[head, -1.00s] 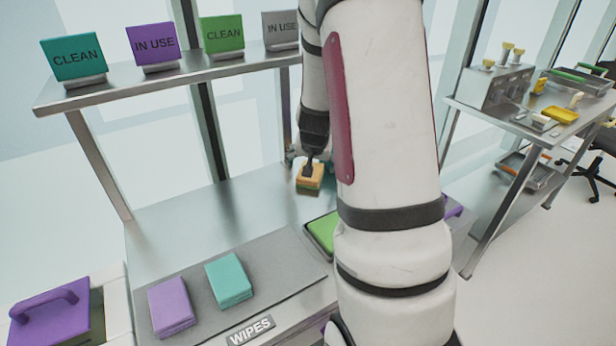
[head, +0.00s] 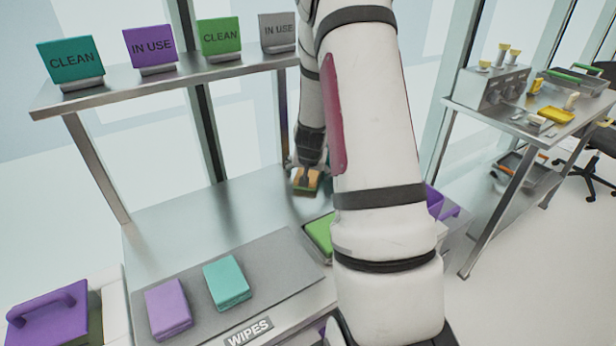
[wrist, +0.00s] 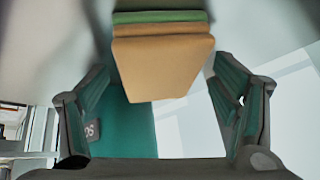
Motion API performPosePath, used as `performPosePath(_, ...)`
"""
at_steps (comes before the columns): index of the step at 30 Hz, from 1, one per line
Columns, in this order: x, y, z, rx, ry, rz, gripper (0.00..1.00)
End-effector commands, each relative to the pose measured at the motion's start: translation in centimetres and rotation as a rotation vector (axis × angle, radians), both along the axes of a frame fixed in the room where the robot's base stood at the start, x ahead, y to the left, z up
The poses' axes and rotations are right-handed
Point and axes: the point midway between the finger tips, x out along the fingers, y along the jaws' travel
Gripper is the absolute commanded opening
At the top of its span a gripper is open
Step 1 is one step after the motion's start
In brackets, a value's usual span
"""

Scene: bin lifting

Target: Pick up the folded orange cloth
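The folded orange cloth (head: 308,184) is a small block at the far right of the steel bench, partly covered by my gripper (head: 305,176). In the wrist view the orange cloth (wrist: 165,65) is at the top centre, with a green layer (wrist: 160,17) along its far edge. My gripper (wrist: 160,80) is open there, its two fingers spread to the left and right of the cloth. My arm hides part of the bench.
A purple cloth (head: 168,309) and a teal cloth (head: 227,283) lie on the grey mat (head: 283,262) in front. A green item (head: 319,234) sits beside my arm. A shelf (head: 190,72) with signs stands above the bench. A purple bin (head: 445,205) is to the right.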

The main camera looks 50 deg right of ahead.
Motion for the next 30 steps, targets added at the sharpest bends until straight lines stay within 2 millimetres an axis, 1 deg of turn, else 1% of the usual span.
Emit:
performPosePath(1,0.0,0.0,0.0,0.0,0.0,0.0,0.63)
performPosePath(2,0.0,0.0,0.0,0.0,0.0,0.0,0.57)
performPosePath(3,0.0,0.0,0.0,0.0,0.0,0.0,0.48)
performPosePath(5,0.0,0.0,0.0,0.001,0.001,0.0,0.34)
performPosePath(7,0.0,0.0,0.0,0.001,0.001,0.0,0.33)
performPosePath(8,0.0,0.0,0.0,0.001,0.001,0.0,0.29)
performPosePath(16,-0.1,0.0,0.1,0.001,0.001,0.0,0.29)
performPosePath(21,-0.4,0.2,0.8,0.001,0.001,0.0,0.29)
performPosePath(26,-0.3,0.1,3.2,-0.004,-0.002,0.002,0.29)
performPosePath(30,-0.2,0.2,6.0,-0.003,-0.003,0.004,0.29)
